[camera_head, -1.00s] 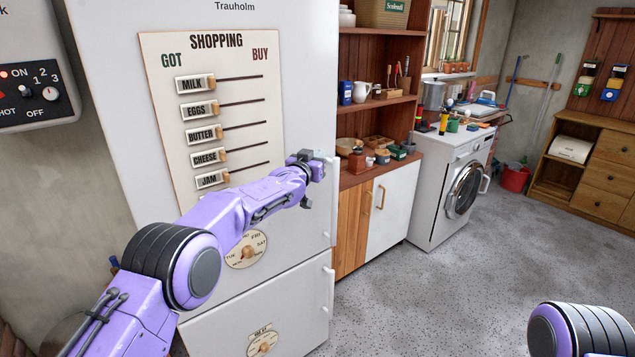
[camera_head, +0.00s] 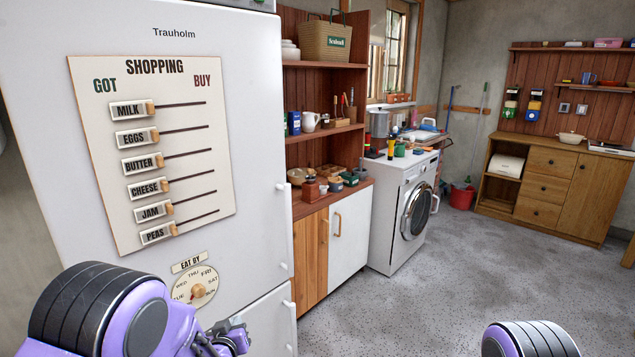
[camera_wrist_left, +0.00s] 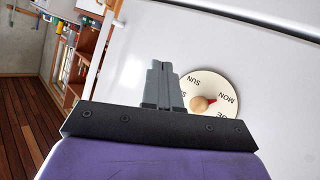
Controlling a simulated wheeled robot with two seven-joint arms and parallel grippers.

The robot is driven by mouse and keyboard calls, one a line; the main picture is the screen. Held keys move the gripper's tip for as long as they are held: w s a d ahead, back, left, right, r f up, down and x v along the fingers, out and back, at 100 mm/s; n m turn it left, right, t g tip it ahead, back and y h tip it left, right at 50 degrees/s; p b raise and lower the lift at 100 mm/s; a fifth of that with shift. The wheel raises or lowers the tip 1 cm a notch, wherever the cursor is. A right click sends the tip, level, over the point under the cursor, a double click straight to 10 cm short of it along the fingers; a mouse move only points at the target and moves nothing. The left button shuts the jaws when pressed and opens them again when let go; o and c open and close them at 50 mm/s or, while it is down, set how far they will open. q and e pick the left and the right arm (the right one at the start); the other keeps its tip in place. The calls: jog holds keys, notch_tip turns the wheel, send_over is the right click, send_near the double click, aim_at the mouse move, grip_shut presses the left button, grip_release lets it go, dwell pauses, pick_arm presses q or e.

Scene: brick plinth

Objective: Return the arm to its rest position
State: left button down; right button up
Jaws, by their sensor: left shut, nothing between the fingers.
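My left arm comes in low at the left of the head view, bent down in front of the white fridge (camera_head: 262,150). My left gripper (camera_head: 236,338) is near the bottom edge, partly cut off, below the round "EAT BY" dial (camera_head: 197,288). In the left wrist view its two grey fingers (camera_wrist_left: 162,68) are together with nothing between them. The dial (camera_wrist_left: 222,86) shows just right of the fingers there; whether they touch the door is not clear. Only a rounded purple and black part of my right arm shows at the bottom right; its gripper is out of view.
The shopping board (camera_head: 150,150) with its row of sliders is on the fridge door. A wooden shelf unit (camera_head: 330,65), a washing machine (camera_head: 400,215) and a wooden cabinet (camera_head: 545,185) stand farther back. The grey speckled floor (camera_head: 400,300) is open.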

pick_arm(q)
jog(key=s+a+f+n+g+y, duration=0.1)
jog(key=s+a+f+n+g, duration=0.3)
jog(key=s+f, duration=0.75)
jog(key=s+a+f+g, duration=0.1)
jog(key=s+f+g, duration=0.1)
jog(key=s, duration=0.8)
jog(key=s+a+f+g+y, duration=0.1)
jog(key=s+a+f+g, duration=0.1)
jog(key=s, duration=0.9)
jog(key=s+a+f+g, duration=0.2)
jog(key=s+f, duration=0.2)
jog(key=s, duration=0.6)
jog(key=shift+s+m+g+y, duration=0.15)
jog(key=shift+m+g+y, duration=0.15)
jog(key=shift+m, duration=0.1)
jog(key=shift+a, duration=0.1)
